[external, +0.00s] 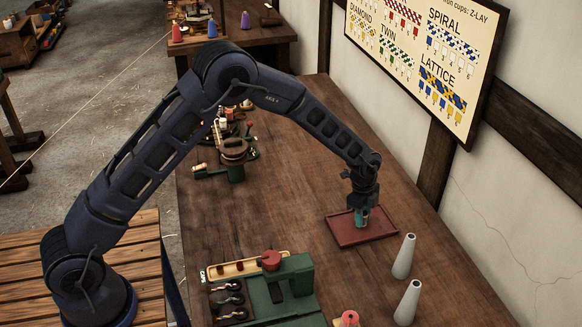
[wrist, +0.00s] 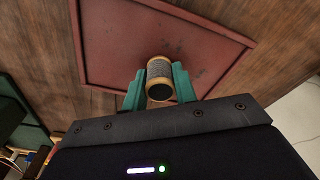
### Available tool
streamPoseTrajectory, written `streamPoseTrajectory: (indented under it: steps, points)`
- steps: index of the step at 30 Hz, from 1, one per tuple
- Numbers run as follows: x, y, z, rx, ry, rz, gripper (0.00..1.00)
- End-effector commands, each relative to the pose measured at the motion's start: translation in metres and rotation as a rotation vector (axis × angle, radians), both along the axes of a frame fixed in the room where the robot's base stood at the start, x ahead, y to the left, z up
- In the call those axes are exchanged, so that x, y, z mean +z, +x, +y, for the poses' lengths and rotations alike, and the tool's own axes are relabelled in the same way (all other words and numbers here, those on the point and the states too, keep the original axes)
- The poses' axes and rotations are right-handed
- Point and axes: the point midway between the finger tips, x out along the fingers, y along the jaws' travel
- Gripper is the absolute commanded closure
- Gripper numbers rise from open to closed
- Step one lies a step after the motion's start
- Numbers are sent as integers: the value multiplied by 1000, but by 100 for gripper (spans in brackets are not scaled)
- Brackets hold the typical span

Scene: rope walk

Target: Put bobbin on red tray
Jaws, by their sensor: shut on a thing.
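The red tray (external: 345,233) lies flat on the wooden table, and in the wrist view its floor (wrist: 200,40) fills the upper middle. The bobbin (wrist: 159,78) has a grey wound middle and tan ends. My gripper (wrist: 159,90) is shut on it, with a teal finger on each side. In the external view my gripper (external: 361,217) points down over the tray, and the bobbin is mostly hidden by the fingers there. I cannot tell whether the bobbin touches the tray floor.
Two grey cones (external: 404,256) stand right of the tray, near the front. A green machine (external: 283,290) with a red knob stands at the front left. A brown winder (external: 233,155) stands farther back. The table behind the tray is clear.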

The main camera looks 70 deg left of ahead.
Motion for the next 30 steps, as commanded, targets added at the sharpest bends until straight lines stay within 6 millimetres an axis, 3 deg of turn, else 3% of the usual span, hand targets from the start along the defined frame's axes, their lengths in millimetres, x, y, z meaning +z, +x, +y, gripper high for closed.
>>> streamPoseTrajectory:
  steps: [5, 6, 9, 20, 30]
  points:
    - [-4, 0, 0, 0, -1, 1, 94]
    - [-3, 0, 0, 0, 0, 0, 64]
    - [-3, 0, 0, 0, 0, 0, 50]
    - [3, 0, 0, 0, 0, 0, 50]
    - [59, -3, 6, 0, 1, -3, 50]
